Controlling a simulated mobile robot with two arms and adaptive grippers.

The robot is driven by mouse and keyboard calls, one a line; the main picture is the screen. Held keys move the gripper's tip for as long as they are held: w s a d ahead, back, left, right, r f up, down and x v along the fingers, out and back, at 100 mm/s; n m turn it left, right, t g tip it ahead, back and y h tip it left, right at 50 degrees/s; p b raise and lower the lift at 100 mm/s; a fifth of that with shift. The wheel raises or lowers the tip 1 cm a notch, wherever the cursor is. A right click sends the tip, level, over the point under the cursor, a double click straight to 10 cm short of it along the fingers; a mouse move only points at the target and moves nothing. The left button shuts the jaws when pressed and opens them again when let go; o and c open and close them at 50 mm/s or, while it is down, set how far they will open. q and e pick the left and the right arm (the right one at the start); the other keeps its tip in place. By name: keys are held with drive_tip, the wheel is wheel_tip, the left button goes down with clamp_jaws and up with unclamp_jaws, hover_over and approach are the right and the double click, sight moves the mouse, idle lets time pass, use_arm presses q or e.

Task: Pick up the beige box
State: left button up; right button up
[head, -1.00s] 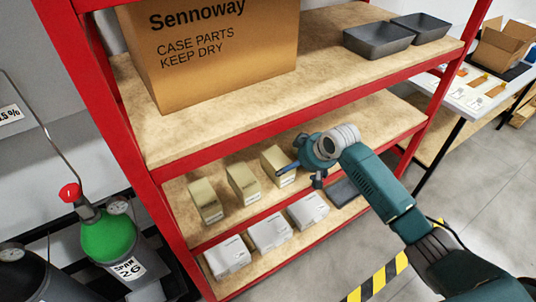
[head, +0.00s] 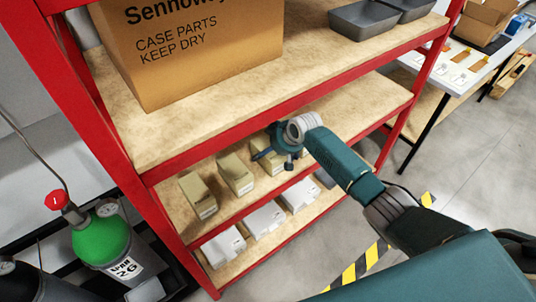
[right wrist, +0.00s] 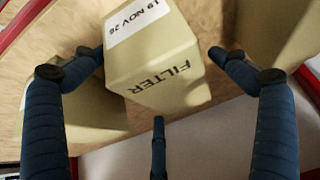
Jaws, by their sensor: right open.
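Beige boxes stand in a row on the middle shelf: one at the left (head: 198,195), one in the middle (head: 236,174), and one partly hidden behind my gripper (head: 268,164). My right gripper (head: 272,150) is at the right end of the row. In the right wrist view, a beige box (right wrist: 160,62) marked FILTER, with a white date label, lies between the spread fingers of my right gripper (right wrist: 157,78). The fingers are open around it, with no clear contact. Other beige boxes show at the left (right wrist: 92,125) and upper right (right wrist: 262,30). My left gripper is out of view.
The red-framed shelf's upper board (head: 300,88) hangs over the row and bears a large cardboard box (head: 190,45) and grey trays (head: 365,20). White boxes (head: 222,246) stand on the shelf below. A green gas cylinder (head: 100,238) stands at the left.

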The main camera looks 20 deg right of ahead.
drive_tip(key=c, duration=1.2)
drive_tip(key=shift+r, duration=0.1)
drive_tip(key=c, duration=0.3)
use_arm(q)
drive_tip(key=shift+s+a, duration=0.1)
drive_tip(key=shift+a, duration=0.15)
use_arm(e)
drive_tip(key=shift+c, duration=0.2)
